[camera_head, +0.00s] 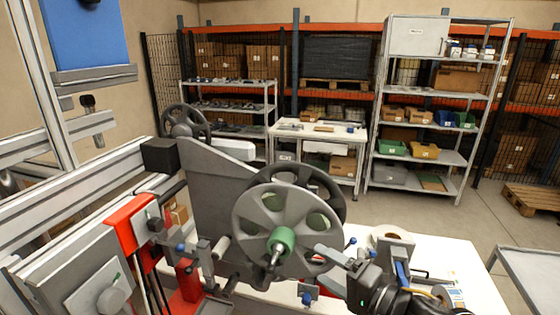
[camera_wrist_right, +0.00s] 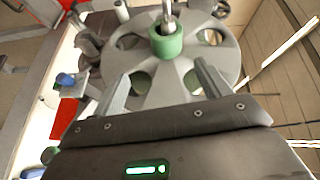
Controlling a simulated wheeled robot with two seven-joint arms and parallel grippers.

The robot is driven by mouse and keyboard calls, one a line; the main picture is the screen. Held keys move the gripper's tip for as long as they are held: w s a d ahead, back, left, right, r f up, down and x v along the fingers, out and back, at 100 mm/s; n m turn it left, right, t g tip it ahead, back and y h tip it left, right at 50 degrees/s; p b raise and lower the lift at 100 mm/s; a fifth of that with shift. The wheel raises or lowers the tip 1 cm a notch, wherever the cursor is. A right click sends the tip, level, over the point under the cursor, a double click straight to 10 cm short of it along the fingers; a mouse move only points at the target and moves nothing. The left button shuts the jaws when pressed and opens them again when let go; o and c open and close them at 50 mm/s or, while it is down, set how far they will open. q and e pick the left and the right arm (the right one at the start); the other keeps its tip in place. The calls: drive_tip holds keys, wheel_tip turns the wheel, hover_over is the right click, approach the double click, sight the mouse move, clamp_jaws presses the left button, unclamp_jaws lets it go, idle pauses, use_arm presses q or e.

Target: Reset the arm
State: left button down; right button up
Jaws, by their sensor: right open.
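A grey spoked reel (camera_head: 252,222) with a green hub (camera_head: 283,239) is mounted on the machine in the middle of the head view. A darker reel (camera_head: 332,187) shows just behind it. My right gripper (camera_head: 334,250) comes in from the lower right, beside the grey reel's lower right rim. In the right wrist view, the gripper (camera_wrist_right: 162,86) is open with nothing between its fingers. The grey reel (camera_wrist_right: 222,62) and green hub (camera_wrist_right: 166,42) lie beyond the fingertips. Whether a finger touches the reel cannot be told. My left gripper is not in view.
A white table (camera_head: 470,263) stands right of the machine, with a pale roll (camera_head: 391,232) behind my right arm. Red and grey machine parts (camera_head: 133,211) fill the left. Shelving (camera_head: 420,155) and a workbench (camera_head: 318,130) stand at the back. Open floor lies between.

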drive_tip(key=s+d+f+n+g+h, duration=0.1)
drive_tip(key=s+d+f+n+h, duration=0.15)
drive_tip(key=d+f+h, duration=0.4)
drive_tip(key=s+d+f+n+g+h, duration=0.1)
drive_tip(key=s+d+f+h, duration=0.2)
drive_tip(key=f, duration=0.7)
drive_tip(key=s+d+f+n+g+h, duration=0.1)
drive_tip(key=s+d+f+n+g, duration=0.2)
drive_tip(key=s+f, duration=0.45)
drive_tip(key=s+f+n+g+h, duration=0.1)
drive_tip(key=s+f+n+g, duration=0.25)
drive_tip(key=s, duration=0.75)
wheel_tip(320, 180, down, 33)
drive_tip(key=s+g+b, duration=0.2)
drive_tip(key=b, duration=0.5)
drive_tip(key=s+d+f+b, duration=0.1)
drive_tip(key=s+f+b, duration=0.2)
drive_tip(key=s+f, duration=0.5)
drive_tip(key=s+d+f+g+b, duration=0.1)
drive_tip(key=s+d+f+b, duration=0.1)
drive_tip(key=s+f, duration=0.6)
wheel_tip(320, 180, down, 6)
drive_tip(key=shift+s+f+b, duration=0.2)
drive_tip(key=shift+b, duration=0.25)
